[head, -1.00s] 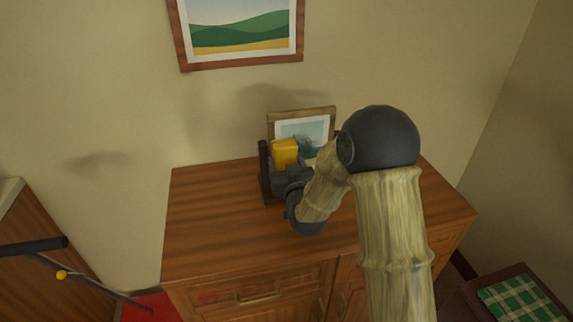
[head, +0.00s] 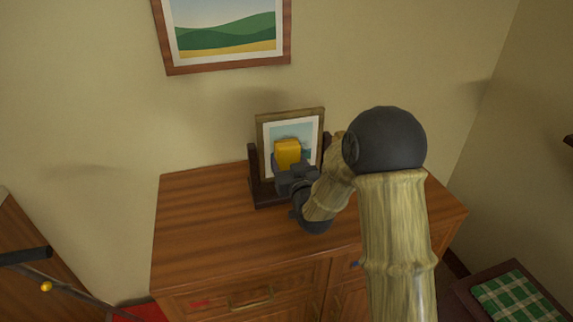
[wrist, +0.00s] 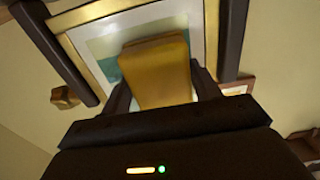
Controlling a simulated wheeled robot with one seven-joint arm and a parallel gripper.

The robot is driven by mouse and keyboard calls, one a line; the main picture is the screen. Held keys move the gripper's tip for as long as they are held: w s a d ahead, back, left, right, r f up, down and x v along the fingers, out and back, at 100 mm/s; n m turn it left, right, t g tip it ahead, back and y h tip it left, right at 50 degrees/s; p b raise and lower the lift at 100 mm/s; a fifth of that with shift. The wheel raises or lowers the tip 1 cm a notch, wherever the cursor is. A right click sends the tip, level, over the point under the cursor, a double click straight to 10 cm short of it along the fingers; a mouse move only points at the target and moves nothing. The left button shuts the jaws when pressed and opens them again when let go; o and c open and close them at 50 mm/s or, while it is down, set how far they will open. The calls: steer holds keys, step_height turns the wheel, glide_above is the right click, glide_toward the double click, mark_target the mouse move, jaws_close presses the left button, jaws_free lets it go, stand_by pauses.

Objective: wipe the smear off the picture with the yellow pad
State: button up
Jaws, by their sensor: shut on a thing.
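The framed picture (head: 264,128) stands upright in a dark stand (head: 254,172) on the wooden cabinet, and its frame also shows in the wrist view (wrist: 97,11). My gripper (head: 288,168) is shut on the yellow pad (head: 288,152) and holds it in front of the picture's middle. In the wrist view the pad (wrist: 157,72) sits between the two dark fingers and covers much of the picture. I cannot tell whether the pad touches the picture's surface. I cannot make out the smear now; the pad and gripper hide that part.
The cabinet top (head: 200,215) is clear to the left of the stand. A larger landscape picture (head: 225,68) hangs on the wall above. A seat with a green checked cushion (head: 517,302) stands at the lower right.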

mark_target(311, 151)
steer(key=shift+w+d, duration=0.1)
steer(key=shift+w+d, duration=0.25)
steer(key=shift+d, duration=0.3)
steer(key=shift+w+d+b, duration=0.2)
steer(key=shift+d+b, duration=0.3)
steer(key=shift+d, duration=0.45)
steer(key=shift+d, duration=0.15)
steer(key=shift+w+d+b, duration=0.2)
steer(key=shift+w+d, duration=0.15)
steer(key=shift+d, duration=0.6)
steer(key=shift+w+d+b, duration=0.15)
steer(key=shift+w+d, duration=0.15)
steer(key=shift+d, duration=0.6)
steer(key=shift+d, duration=0.1)
steer(key=shift+s+a+b, duration=0.3)
steer(key=shift+a+b, duration=0.2)
steer(key=shift+a, duration=0.5)
steer(key=shift+s+a+b, duration=0.25)
steer(key=shift+a+b, duration=0.25)
steer(key=shift+a, duration=0.45)
